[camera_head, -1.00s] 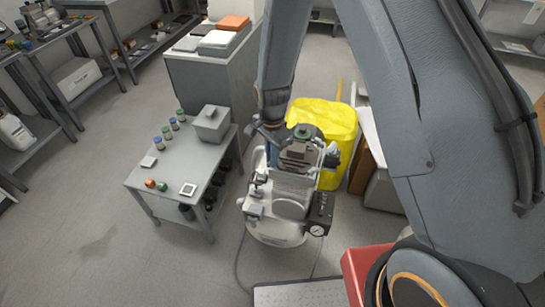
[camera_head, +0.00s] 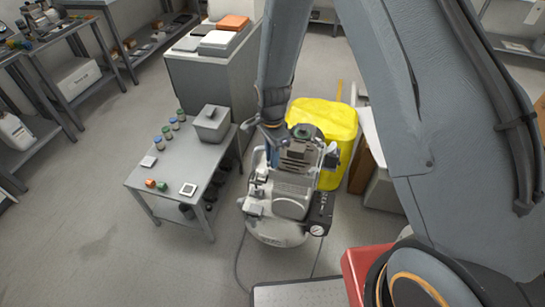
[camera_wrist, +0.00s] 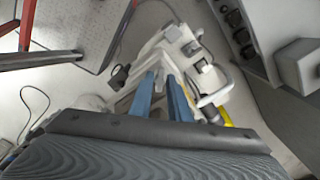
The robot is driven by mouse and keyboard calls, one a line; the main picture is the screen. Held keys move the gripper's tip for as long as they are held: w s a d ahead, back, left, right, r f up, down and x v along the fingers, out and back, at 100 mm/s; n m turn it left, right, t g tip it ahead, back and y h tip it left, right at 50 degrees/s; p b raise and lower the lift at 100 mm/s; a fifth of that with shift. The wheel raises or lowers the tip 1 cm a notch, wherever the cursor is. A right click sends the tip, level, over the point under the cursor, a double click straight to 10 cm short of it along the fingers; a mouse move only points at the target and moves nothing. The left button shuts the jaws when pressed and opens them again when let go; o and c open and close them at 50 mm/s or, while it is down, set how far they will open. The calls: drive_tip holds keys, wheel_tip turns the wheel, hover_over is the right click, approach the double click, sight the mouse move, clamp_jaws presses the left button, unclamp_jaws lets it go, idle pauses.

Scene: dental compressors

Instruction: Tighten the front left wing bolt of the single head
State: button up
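The single-head compressor (camera_head: 291,205) stands on the floor in the middle of the head view, with a dark ribbed head on top and a pale body below. It also shows beyond my fingers in the wrist view (camera_wrist: 178,52). My gripper (camera_wrist: 162,76) has two blue fingers, apart with a narrow gap and nothing visibly held between them. They point at the compressor; I cannot tell whether they touch it. In the head view my gripper is at the head's upper left side. I cannot make out the front left wing bolt in either view.
A grey cart (camera_head: 178,178) with jars, a grey box (camera_head: 211,124) and small parts stands left of the compressor. A yellow bin (camera_head: 333,125) is close behind it. A black gauge box (camera_head: 319,212) sits on its right side. Floor at the front left is clear.

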drive_tip(key=shift+o, duration=0.9)
drive_tip(key=shift+r, duration=0.1)
wheel_tip(320, 180, up, 6)
drive_tip(key=shift+r+b, duration=0.1)
drive_tip(key=shift+b, duration=0.75)
drive_tip(key=shift+r, duration=0.7)
drive_tip(key=shift+d, duration=0.1)
drive_tip(key=s+d+r+n+t, duration=0.1)
drive_tip(key=s+d+r+n, duration=1)
drive_tip(key=s+d+n, duration=0.2)
drive_tip(key=shift+s+d+r, duration=0.35)
drive_tip(key=shift+s+d, duration=0.35)
drive_tip(key=shift+s, duration=0.45)
